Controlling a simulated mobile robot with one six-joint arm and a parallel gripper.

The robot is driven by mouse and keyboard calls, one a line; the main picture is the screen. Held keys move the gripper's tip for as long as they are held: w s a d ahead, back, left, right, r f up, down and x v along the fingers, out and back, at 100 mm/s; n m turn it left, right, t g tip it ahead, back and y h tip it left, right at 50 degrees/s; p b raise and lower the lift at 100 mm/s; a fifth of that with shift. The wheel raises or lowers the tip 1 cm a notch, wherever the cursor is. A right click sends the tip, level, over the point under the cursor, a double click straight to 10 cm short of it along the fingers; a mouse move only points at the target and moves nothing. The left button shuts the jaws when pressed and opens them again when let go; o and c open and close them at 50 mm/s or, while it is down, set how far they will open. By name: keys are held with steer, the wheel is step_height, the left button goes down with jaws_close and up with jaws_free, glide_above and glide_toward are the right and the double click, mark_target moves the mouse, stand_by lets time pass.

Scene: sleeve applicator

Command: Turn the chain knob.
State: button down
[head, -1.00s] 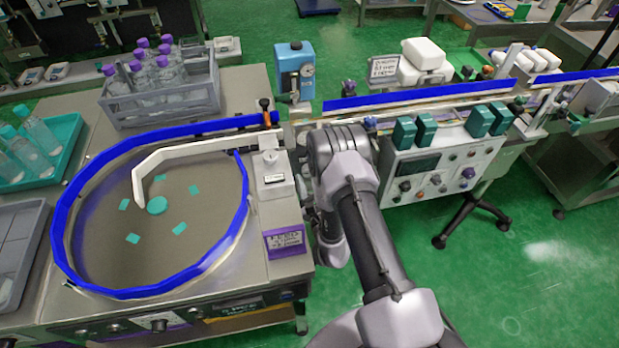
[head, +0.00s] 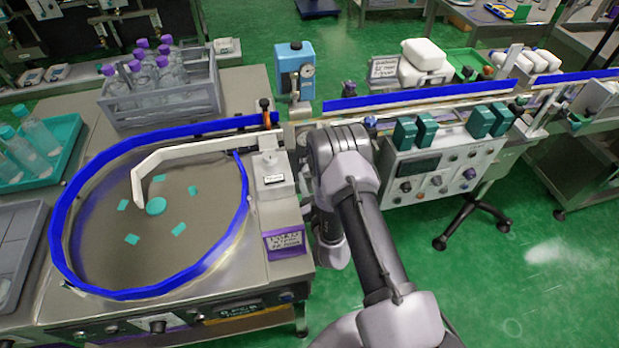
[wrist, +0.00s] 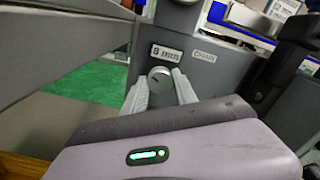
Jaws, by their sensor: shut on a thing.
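The chain knob (wrist: 157,76) is a small round grey knob with a dark slot line on its face, on a grey panel in the wrist view. A label reading "CHAIN" (wrist: 202,57) is above and right of it, and a label reading "8 mm" (wrist: 166,53) is just above it. My gripper (wrist: 160,84) has its two pale fingers on the left and right sides of the knob, shut on it. In the head view my arm covers the gripper, and the knob cannot be seen.
The round turntable (head: 95,245) with blue rails stands at left in the head view. The conveyor (head: 440,97) runs right, with a control box (head: 424,163) below it. A blue device (head: 294,62) stands behind my arm. Green floor (head: 560,285) is clear at lower right.

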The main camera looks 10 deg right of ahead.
steer(key=m+b, duration=0.1)
steer(key=m, duration=0.2)
steer(key=shift+f+m, duration=0.1)
steer(key=shift+m, duration=0.3)
steer(key=m+b, duration=0.2)
steer(key=m, duration=0.1)
steer(key=shift+f+m, duration=0.1)
steer(key=shift+m, duration=0.2)
steer(key=m+b, duration=0.2)
steer(key=m, duration=0.1)
steer(key=shift+m, duration=0.3)
steer(key=m+b, duration=0.1)
steer(key=m, duration=0.2)
steer(key=shift+m, duration=0.3)
steer(key=m, duration=0.3)
steer(key=shift+m, duration=0.3)
steer(key=m, duration=0.3)
steer(key=shift+m, duration=0.4)
steer(key=m, duration=2)
steer(key=shift+m, duration=0.3)
steer(key=m, duration=1.2)
steer(key=shift+m, duration=0.3)
